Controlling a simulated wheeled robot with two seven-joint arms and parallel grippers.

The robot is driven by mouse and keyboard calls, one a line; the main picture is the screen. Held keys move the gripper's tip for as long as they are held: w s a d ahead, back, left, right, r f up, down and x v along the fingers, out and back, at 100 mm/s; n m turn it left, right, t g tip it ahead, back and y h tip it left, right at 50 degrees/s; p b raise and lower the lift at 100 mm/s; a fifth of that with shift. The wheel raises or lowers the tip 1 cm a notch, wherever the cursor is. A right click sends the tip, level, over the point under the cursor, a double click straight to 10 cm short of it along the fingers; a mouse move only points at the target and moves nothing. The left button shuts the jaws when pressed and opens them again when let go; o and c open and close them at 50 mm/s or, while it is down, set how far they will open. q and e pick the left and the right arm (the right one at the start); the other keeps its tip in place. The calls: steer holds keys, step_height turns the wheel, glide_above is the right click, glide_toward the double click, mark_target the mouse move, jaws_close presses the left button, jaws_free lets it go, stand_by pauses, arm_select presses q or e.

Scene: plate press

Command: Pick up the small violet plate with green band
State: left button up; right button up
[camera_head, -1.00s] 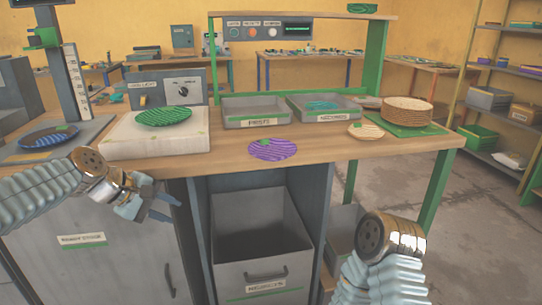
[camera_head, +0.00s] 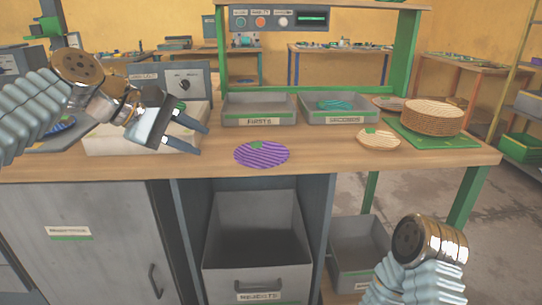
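The small violet plate (camera_head: 262,154) lies flat near the front edge of the wooden bench, with a green patch at its upper edge. My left gripper (camera_head: 203,139) is above the bench, to the left of the plate and apart from it. Its two fingers are spread, with nothing between them, and point right toward the plate. The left arm hides most of the green plate on the white block. My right arm (camera_head: 428,245) is low at the right, in front of the bench; its fingers cannot be seen.
A tray labelled FIRSTS (camera_head: 258,108) and a tray labelled SECONDS (camera_head: 338,108) stand behind the plate. A beige plate (camera_head: 378,140) and a stack of beige plates (camera_head: 432,117) are to the right. A grey bin (camera_head: 256,244) is below the bench top. Bare wood surrounds the violet plate.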

arm_select(q)
steer(key=s+x, duration=0.1)
steer(key=x, duration=1)
steer(key=shift+d+f, duration=0.3)
steer(key=shift+w, duration=0.15)
jaws_close()
